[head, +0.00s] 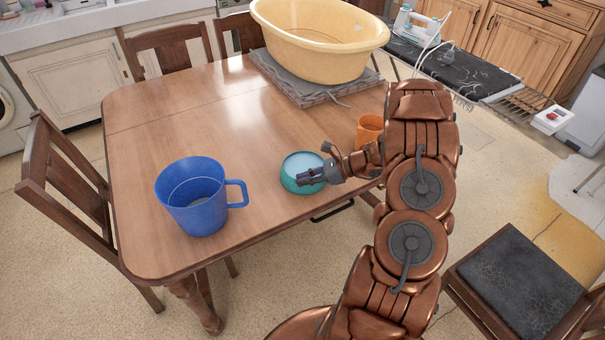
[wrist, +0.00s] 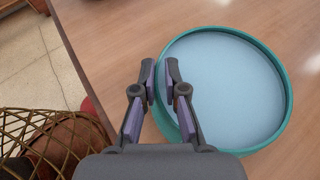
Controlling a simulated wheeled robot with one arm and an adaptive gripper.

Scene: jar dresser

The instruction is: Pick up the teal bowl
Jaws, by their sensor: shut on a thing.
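The teal bowl (head: 292,184) is on the wooden table near its front right edge, with a pale blue inside. In the wrist view the bowl (wrist: 287,88) fills the right side, and its near left rim lies between my fingers. My gripper (head: 306,176) reaches in from the right and is shut on the rim. In the wrist view my gripper (wrist: 162,85) has one finger outside the rim and the other over the inside. The bowl looks level; I cannot tell whether it is touching the table.
A blue mug (head: 195,205) stands left of the bowl. An orange cup (head: 369,130) stands behind my gripper, partly hidden by my arm. A large yellow tub (head: 315,45) sits on a folded cloth at the back. The table (head: 165,125) is clear at the middle left.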

